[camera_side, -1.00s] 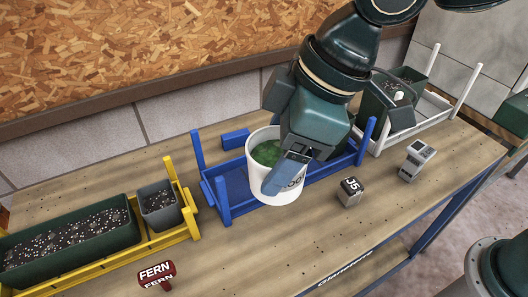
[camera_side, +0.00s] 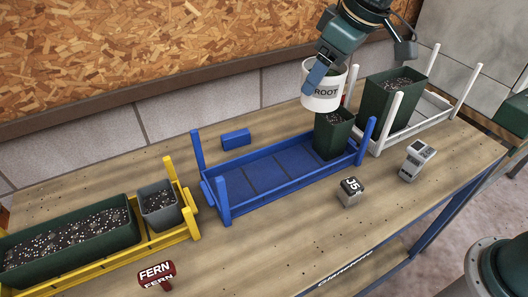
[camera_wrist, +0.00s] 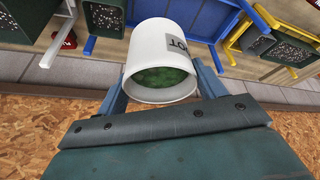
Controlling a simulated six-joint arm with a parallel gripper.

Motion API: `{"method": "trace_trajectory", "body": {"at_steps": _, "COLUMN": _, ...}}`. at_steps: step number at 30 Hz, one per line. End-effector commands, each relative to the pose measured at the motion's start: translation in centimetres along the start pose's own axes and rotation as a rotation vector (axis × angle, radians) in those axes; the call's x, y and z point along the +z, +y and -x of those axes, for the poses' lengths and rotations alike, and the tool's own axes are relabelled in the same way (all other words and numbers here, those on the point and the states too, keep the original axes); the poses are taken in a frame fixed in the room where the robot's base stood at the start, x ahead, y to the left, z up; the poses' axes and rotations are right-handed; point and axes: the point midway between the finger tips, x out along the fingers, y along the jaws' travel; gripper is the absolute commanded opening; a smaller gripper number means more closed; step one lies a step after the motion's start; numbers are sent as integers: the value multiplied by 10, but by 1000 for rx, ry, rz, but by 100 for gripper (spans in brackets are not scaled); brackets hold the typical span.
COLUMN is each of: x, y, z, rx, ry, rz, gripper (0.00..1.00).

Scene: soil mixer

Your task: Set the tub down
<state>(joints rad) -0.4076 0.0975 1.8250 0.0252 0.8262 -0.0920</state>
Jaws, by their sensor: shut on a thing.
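The white tub (camera_side: 327,97) with a ROOT label is held up in the air near the back edge of the bench, above and behind the right end of the blue rack (camera_side: 240,203). My gripper (camera_side: 317,77) is shut on the tub's sides. In the wrist view the tub (camera_wrist: 160,40) lies between the two blue fingers, its mouth toward the camera and green stuff inside. In the side view its inside is hidden.
A dark green pot of soil (camera_side: 333,138) stands in the blue rack's right end; the other rack slots are empty. A larger green pot (camera_side: 390,100) stands in the white rack (camera_side: 432,112). A blue block (camera_side: 236,139), J5 block (camera_side: 349,190) and grey device (camera_side: 417,160) sit nearby.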

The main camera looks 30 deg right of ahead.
Motion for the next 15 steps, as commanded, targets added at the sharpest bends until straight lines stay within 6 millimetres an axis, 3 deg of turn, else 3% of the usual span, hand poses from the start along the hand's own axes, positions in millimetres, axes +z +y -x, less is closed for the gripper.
{"method": "trace_trajectory", "body": {"at_steps": 1, "x": 1, "y": 18, "z": 1, "rx": 18, "ry": 0, "rz": -45, "gripper": 41}}
{"method": "trace_trajectory", "body": {"at_steps": 9, "x": 16, "y": 100, "z": 8, "rx": 105, "ry": -9, "rz": -257, "gripper": 41}}
{"method": "trace_trajectory", "body": {"at_steps": 15, "x": 31, "y": 145, "z": 16, "rx": 156, "ry": -14, "rz": -379, "gripper": 41}}
